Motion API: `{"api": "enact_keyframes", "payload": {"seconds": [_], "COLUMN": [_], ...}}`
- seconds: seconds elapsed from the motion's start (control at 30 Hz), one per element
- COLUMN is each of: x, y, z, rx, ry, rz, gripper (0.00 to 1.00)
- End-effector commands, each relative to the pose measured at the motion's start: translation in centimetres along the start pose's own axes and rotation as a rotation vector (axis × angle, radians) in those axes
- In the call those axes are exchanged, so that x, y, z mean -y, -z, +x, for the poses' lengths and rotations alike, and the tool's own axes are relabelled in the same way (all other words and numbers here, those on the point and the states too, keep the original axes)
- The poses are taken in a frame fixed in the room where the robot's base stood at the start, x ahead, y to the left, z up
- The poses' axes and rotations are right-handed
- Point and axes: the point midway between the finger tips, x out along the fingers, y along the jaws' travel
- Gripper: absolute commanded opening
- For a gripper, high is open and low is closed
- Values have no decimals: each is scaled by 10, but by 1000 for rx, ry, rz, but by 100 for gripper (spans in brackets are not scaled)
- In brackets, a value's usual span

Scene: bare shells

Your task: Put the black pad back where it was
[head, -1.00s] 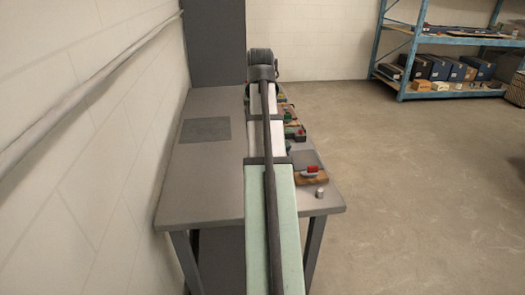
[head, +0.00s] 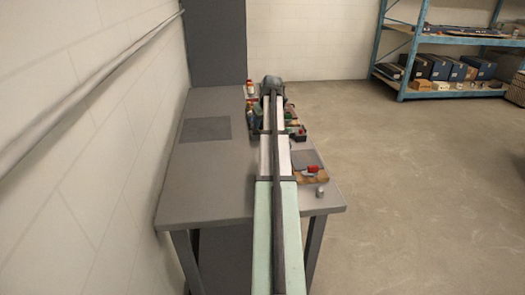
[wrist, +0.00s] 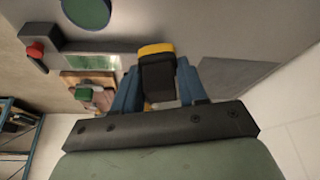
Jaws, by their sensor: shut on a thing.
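The black pad (wrist: 158,76) is a dark block with a yellow edge, seen in the wrist view. My gripper (wrist: 158,88) is shut on it, with a blue finger on each side. The pad is held over the grey table (head: 200,185); its height above the top is hard to judge. In the head view my arm hides the gripper and the pad. A flat dark grey square (head: 206,129) lies bare on the left of the table; a dark patch also shows at right in the wrist view (wrist: 235,75).
Several small items crowd the table's right side. A wooden board (head: 318,179) carries a red item (head: 312,169), beside a small metal piece (head: 320,191). Bottles (head: 250,88) stand at the back. A green disc (wrist: 87,10) shows in the wrist view. The table's left half is clear beside the wall.

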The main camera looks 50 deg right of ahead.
Motion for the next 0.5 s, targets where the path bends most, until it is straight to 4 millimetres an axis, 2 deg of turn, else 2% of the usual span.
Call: {"api": "enact_keyframes", "payload": {"seconds": [0.07,0.27,0.5], "x": [-3,-2,-1], "y": [4,0,-15], "z": [0,7,40], "rx": [1,1,3], "ry": [14,30,31], "rz": [-34,-70,-70], "gripper": [18,18,18]}}
